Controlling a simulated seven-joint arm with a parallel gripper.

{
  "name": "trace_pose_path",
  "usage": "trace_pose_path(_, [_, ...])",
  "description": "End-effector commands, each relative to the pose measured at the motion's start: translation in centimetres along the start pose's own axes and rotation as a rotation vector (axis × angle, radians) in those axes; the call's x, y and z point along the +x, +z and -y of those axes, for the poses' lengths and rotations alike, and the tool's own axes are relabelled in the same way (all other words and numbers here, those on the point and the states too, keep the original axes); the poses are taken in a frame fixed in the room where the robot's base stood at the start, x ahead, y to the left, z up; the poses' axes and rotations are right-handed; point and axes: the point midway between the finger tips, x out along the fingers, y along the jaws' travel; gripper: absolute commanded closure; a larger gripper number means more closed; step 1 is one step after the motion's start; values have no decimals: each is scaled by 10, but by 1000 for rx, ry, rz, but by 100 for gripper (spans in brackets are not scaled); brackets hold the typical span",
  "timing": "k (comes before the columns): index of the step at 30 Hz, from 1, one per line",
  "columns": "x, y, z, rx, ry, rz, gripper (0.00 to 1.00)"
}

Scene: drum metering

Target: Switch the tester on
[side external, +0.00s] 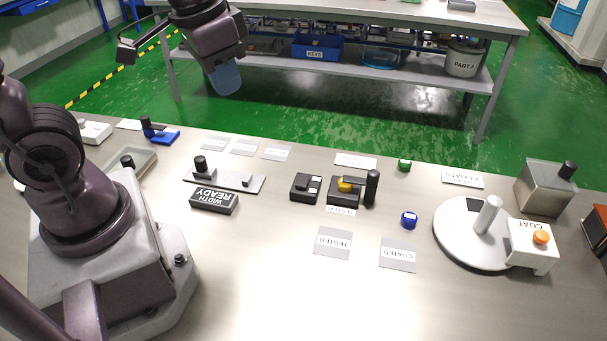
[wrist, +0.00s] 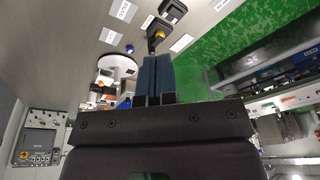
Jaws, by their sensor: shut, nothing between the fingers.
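The tester is probably one of two black units side by side mid-table. One black unit (side external: 345,189) has a yellow part on top, a black upright cylinder (side external: 371,187) at its right end and a partly readable label in front. Left of it is a black box (side external: 306,187) with small light panels on top. In the wrist view the yellow-topped unit (wrist: 158,32) is just beyond the fingertips. I cannot tell whether anything is switched on. My gripper (side external: 226,80), with blue fingers, is shut and empty, high up and left of the units; its fingers (wrist: 157,72) also show in the wrist view.
A WIDTH READY block (side external: 214,201) and a grey plate (side external: 224,178) with posts lie left of the units. A white turntable (side external: 460,235) and COAT box (side external: 531,246) stand farther right.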

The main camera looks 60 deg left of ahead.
Motion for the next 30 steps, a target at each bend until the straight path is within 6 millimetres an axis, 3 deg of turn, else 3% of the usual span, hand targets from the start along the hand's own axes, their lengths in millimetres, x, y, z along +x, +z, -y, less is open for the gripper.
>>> trace_pose_path(11, [87,-53,16,239,36,216,100])
trace_pose_path(19, [156,-86,24,529,103,268,100])
trace_pose_path(21, [164,-98,25,629,110,244,100])
trace_pose_path(24, [159,-111,26,728,101,202,100])
trace_pose_path(30, [159,-111,26,793,106,196,100])
